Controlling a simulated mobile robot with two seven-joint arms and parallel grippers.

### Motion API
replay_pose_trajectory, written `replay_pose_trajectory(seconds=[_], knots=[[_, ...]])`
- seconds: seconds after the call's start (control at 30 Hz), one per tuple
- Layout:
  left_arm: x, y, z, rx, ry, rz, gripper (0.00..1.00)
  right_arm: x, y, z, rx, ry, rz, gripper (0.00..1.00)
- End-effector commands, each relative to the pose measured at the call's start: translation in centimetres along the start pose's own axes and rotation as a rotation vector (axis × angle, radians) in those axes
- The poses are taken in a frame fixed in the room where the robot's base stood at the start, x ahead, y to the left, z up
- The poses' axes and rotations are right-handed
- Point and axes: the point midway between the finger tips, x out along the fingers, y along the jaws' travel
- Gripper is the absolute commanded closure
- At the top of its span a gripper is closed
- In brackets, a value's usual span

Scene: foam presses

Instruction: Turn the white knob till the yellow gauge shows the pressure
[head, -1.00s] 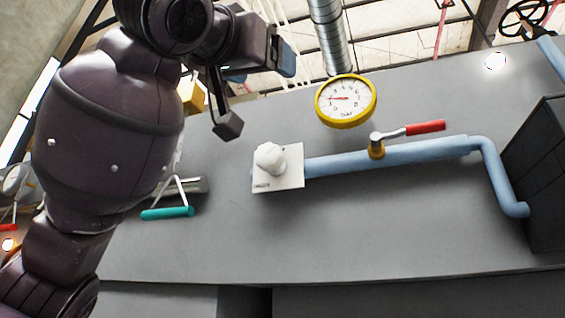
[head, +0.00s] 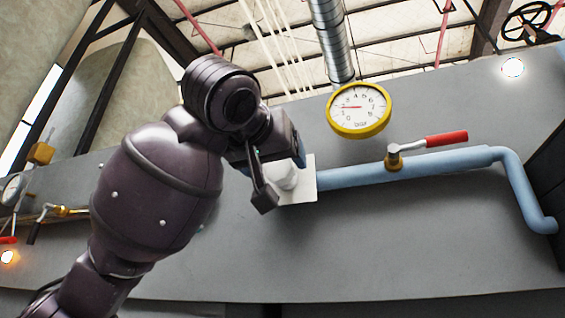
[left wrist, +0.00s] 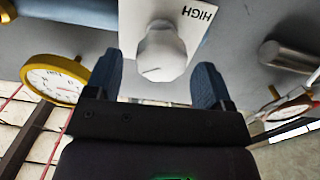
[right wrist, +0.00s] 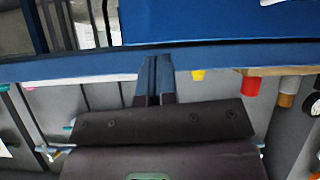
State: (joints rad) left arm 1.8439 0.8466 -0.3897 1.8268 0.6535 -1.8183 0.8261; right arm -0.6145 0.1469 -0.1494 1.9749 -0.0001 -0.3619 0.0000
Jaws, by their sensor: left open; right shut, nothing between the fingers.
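The white knob (left wrist: 161,53) sits on a white plate (left wrist: 205,25) marked HIGH. In the head view the knob (head: 287,176) is partly hidden behind my left gripper (head: 283,185). In the left wrist view my left gripper (left wrist: 158,85) is open, with one blue finger on each side of the knob's near end; I cannot tell whether they touch it. The yellow gauge (head: 358,110) hangs up and right of the knob, its red needle pointing left to the low end of the scale. My right gripper (right wrist: 155,80) is shut and empty, away from the knob.
A blue pipe (head: 350,175) runs right from the plate, with a red-handled valve (head: 445,139) on it. A silver duct (head: 331,40) rises above the gauge. A blue beam (right wrist: 70,68) crosses close to my right fingertips.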

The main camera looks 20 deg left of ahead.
Motion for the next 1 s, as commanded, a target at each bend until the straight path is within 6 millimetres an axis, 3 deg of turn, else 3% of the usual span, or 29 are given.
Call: replay_pose_trajectory(seconds=[0.1, 0.3, 0.67, 1.0], knots=[[1.8, 0.0, -0.1, 0.0, -0.002, -0.001, 0.24, -0.5, 0.0, -0.2, 0.005, -0.008, 0.001, 1.0], [3.4, 0.0, 0.0, 0.001, 0.0, -0.001, 0.24, -0.6, -0.2, -0.5, 0.012, -0.007, 0.0, 1.0], [3.7, 0.0, 0.0, 0.001, 0.001, 0.0, 0.24, -0.5, -0.2, -0.2, 0.009, -0.012, -0.001, 1.0], [3.7, 0.0, 0.0, 0.001, 0.001, 0.0, 0.74, -0.5, -0.1, -0.4, 0.006, -0.009, -0.001, 1.0]])
